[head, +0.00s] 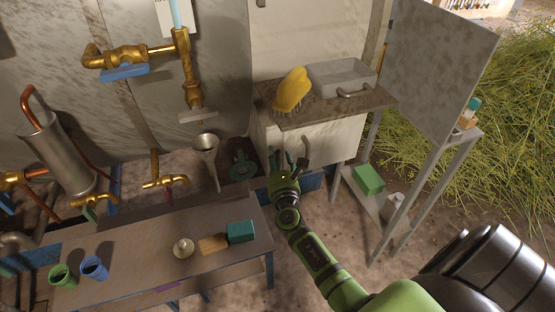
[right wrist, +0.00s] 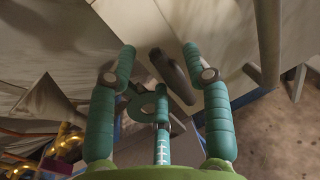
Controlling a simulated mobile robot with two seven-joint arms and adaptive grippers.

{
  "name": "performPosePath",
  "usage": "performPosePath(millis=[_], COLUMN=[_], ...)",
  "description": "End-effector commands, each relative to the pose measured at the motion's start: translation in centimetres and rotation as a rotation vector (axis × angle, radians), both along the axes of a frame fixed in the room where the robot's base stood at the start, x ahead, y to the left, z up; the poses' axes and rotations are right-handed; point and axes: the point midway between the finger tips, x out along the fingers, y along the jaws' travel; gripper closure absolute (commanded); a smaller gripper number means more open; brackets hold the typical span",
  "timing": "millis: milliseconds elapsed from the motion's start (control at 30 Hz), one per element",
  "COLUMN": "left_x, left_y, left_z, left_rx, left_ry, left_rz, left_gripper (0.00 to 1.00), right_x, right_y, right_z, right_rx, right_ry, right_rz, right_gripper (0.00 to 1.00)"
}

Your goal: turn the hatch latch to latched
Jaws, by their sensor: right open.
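The white hatch (head: 335,140) is set in the cabinet front below a worktop. What looks like its latch, a grey-brown bar handle (head: 306,148), stands near the hatch's left side. The handle also shows in the right wrist view (right wrist: 172,78), tilted, just beyond and between the fingertips. My right gripper (head: 287,161) is open and empty, with its teal fingers spread just left of and below the handle. In the right wrist view the open fingers (right wrist: 159,58) frame the handle; I cannot tell whether they touch it. My left gripper is not in view.
A yellow brush (head: 291,90) and a grey basin (head: 342,78) sit on the worktop (head: 320,108). A metal stand (head: 400,215) is to the right. A teal ringed object (head: 242,168) and a funnel (head: 205,150) are left of my gripper. A low bench (head: 140,250) is nearer.

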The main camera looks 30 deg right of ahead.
Motion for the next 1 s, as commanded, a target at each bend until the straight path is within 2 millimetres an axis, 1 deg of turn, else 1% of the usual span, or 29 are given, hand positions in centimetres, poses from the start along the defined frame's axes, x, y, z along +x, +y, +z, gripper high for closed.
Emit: performPosePath(millis=[100,167,200,233,1000], left_x=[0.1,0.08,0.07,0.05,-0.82], left_y=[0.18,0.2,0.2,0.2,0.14], left_z=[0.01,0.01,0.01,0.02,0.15], left_rx=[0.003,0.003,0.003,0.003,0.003], left_ry=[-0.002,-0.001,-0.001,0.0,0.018], left_rz=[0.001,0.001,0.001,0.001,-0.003], left_gripper=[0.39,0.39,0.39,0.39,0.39], right_x=[-0.01,-0.02,-0.03,-0.03,-0.09], right_y=[0.0,0.0,-0.01,-0.02,-0.36], right_z=[0.01,0.01,0.01,0.02,0.21], right_rx=[0.0,0.001,0.001,0.001,0.046], right_ry=[0.0,0.0,0.0,0.0,-0.013], right_rz=[0.0,0.0,0.0,-0.001,-0.005], right_gripper=[0.5,0.74,0.9,1.0,1.0])
